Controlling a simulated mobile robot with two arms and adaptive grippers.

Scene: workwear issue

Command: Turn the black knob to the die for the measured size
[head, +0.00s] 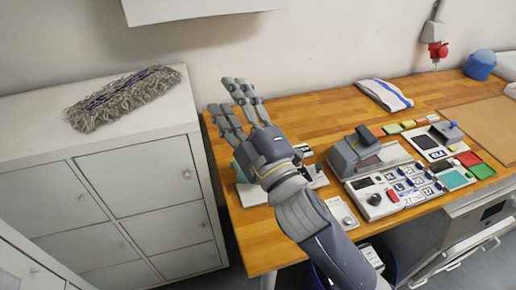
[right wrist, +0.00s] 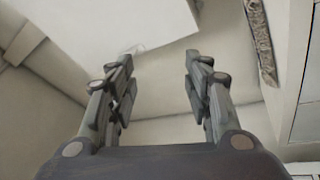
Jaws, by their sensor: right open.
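A small black knob (head: 374,199) sits at the front left of a light grey panel (head: 350,189) on the wooden table, in the head view. Size-labelled tiles (head: 410,185) lie right of the knob, too small to read surely. A grey press-like device (head: 365,148) stands behind the panel. My right gripper (head: 236,101) is raised over the table's left end, left of the panel and well apart from the knob. Its fingers are spread and empty; the right wrist view shows them apart (right wrist: 158,62). My left gripper is not in view.
A white and teal item (head: 258,192) is partly hidden behind my right gripper. Coloured pads (head: 470,159), a folded striped cloth (head: 385,95) and a blue pot (head: 480,65) lie on the table (head: 300,95). White cabinets (head: 150,180) with a mop head (head: 122,97) stand left.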

